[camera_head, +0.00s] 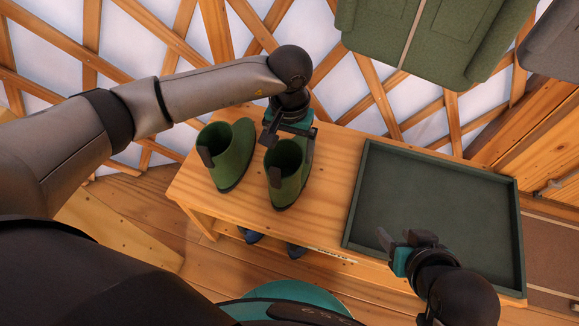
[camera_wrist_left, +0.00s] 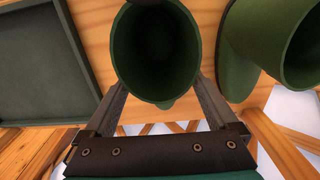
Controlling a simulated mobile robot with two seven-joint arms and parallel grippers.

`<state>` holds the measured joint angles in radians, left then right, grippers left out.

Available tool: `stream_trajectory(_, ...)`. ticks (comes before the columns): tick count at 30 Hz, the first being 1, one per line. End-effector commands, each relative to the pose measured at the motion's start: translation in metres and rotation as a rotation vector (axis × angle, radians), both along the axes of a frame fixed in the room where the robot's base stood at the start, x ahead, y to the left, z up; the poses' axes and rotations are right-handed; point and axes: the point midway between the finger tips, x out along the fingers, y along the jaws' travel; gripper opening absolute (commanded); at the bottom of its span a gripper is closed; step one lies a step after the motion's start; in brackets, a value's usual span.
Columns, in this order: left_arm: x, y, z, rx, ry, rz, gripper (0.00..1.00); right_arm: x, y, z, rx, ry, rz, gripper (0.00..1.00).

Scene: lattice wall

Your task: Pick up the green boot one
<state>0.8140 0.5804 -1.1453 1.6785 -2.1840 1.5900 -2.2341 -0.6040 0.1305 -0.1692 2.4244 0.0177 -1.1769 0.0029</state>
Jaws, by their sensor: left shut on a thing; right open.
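Two green boots stand upright on the wooden bench (camera_head: 333,190). My left gripper (camera_head: 287,133) is shut on the right-hand green boot (camera_head: 287,188), gripping its upper shaft. In the left wrist view its fingers lie on either side of this boot (camera_wrist_left: 157,50), whose dark opening faces the camera. I cannot tell whether its sole touches the bench. The other green boot (camera_head: 230,158) stands free to its left; it also shows in the left wrist view (camera_wrist_left: 238,70). My right gripper (camera_head: 407,240) is open and empty over the tray's front part.
An empty dark green tray (camera_head: 430,195) covers the bench's right end. Bare bench lies between boots and tray. Blue shoes (camera_head: 250,236) sit partly hidden under the bench. A green garment (camera_head: 440,40) and a grey one (camera_head: 556,45) hang before the lattice wall (camera_head: 205,30).

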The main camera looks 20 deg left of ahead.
Motion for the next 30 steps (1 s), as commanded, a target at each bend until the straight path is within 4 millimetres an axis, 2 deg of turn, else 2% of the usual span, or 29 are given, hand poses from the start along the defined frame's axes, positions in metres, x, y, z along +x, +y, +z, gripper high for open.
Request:
stream_trajectory(1,0.0,0.0,0.0,0.0,0.0,0.0,0.39,0.0,0.0,0.0,0.0,0.0,0.0,0.5)
stream_trajectory(12,0.0,0.0,0.0,0.0,0.0,0.0,0.0,0.0,0.0,0.0,-0.001,0.001,-0.001,0.5)
stream_trajectory(27,0.001,0.0,0.006,-0.001,-0.003,0.0,0.0,-0.004,-0.002,0.0,-0.01,0.027,-0.001,0.5)
stream_trajectory(30,0.001,0.0,0.011,-0.001,-0.004,0.0,0.0,-0.005,-0.008,0.006,-0.024,0.047,-0.013,0.5)
